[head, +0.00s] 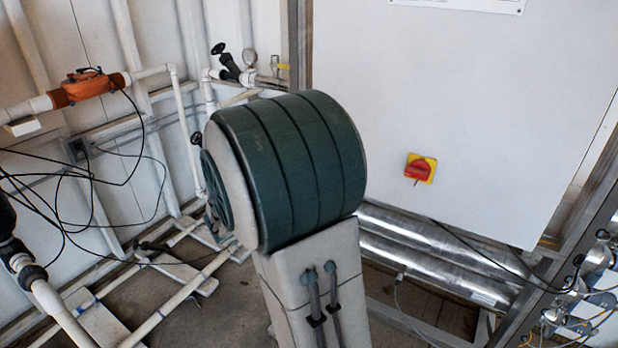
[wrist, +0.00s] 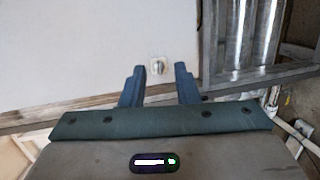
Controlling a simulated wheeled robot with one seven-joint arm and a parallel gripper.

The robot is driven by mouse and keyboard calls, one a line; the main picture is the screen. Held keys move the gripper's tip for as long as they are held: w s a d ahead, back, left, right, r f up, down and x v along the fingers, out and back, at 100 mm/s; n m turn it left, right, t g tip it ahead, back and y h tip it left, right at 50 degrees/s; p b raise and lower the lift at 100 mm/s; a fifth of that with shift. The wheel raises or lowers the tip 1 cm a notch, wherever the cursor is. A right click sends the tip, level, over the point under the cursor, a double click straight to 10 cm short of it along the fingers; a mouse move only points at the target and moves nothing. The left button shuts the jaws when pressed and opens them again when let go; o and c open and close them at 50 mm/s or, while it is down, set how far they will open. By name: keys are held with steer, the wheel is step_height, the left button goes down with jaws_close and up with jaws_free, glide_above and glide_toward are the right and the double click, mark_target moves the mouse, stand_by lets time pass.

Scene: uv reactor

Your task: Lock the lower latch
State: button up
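A small latch (wrist: 158,66), a pale square plate with a greyish knob, sits on the white cabinet panel near its edge in the wrist view. I cannot tell which way it is turned. My gripper (wrist: 160,69) is open and empty, with its two blue-grey fingers apart. The latch shows between the fingertips and looks to be beyond them, not touched. In the head view the white cabinet (head: 450,120) stands at the right; I cannot make out this latch there, and my arm covers part of the cabinet.
A red rotary switch on a yellow plate (head: 420,168) is on the cabinet front. Silver tubes (head: 440,258) run below the cabinet, beside a grey metal frame (head: 575,220). White pipes, an orange fitting (head: 88,86) and loose black cables are at the left.

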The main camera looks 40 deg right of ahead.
steer(key=w+f+n+t+h+b, duration=0.1)
steer(key=w+f+n+t+b, duration=0.15)
steer(key=w, duration=0.25)
steer(key=p+x, duration=0.2)
steer(key=x, duration=1.1)
steer(key=shift+w+r+m, duration=0.2)
steer(key=shift+r+m, duration=0.15)
steer(key=shift+t, duration=0.25)
steer(key=shift+c, duration=0.3)
jaws_close()
